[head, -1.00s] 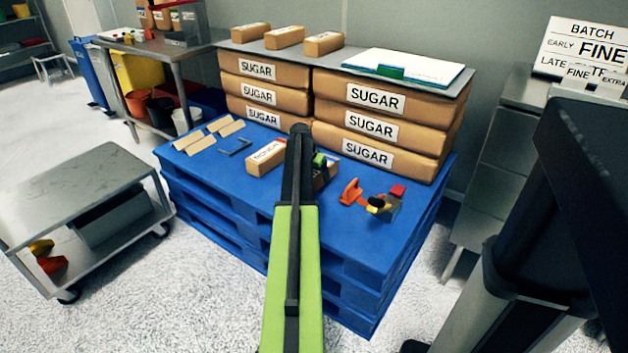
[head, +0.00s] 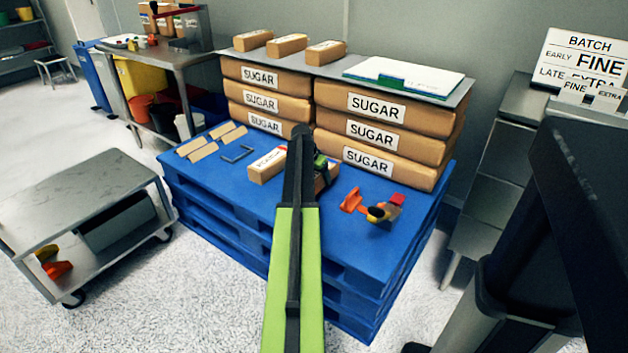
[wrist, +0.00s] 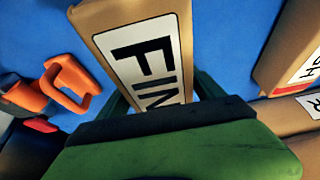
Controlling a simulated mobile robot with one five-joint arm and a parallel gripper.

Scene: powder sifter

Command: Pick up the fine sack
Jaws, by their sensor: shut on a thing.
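The fine sack is a small brown block-like sack. In the wrist view the fine sack (wrist: 97,22) has a white label, with the letters "FIN" showing and the rest hidden by my gripper. My gripper (wrist: 160,92) is shut on it, its green fingers on either side of the sack. In the head view my arm hides most of the fine sack (head: 332,174) and much of my gripper (head: 320,163). The sack is over the blue pallet (head: 215,184); I cannot tell whether it touches the pallet.
Another small sack (head: 262,171) with a red-edged label lies just left of my arm. Stacked sugar sacks (head: 372,136) stand behind. Orange and yellow tools (head: 352,200) lie to the right. Wooden strips (head: 203,152) and a grey bracket (head: 237,153) lie to the left.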

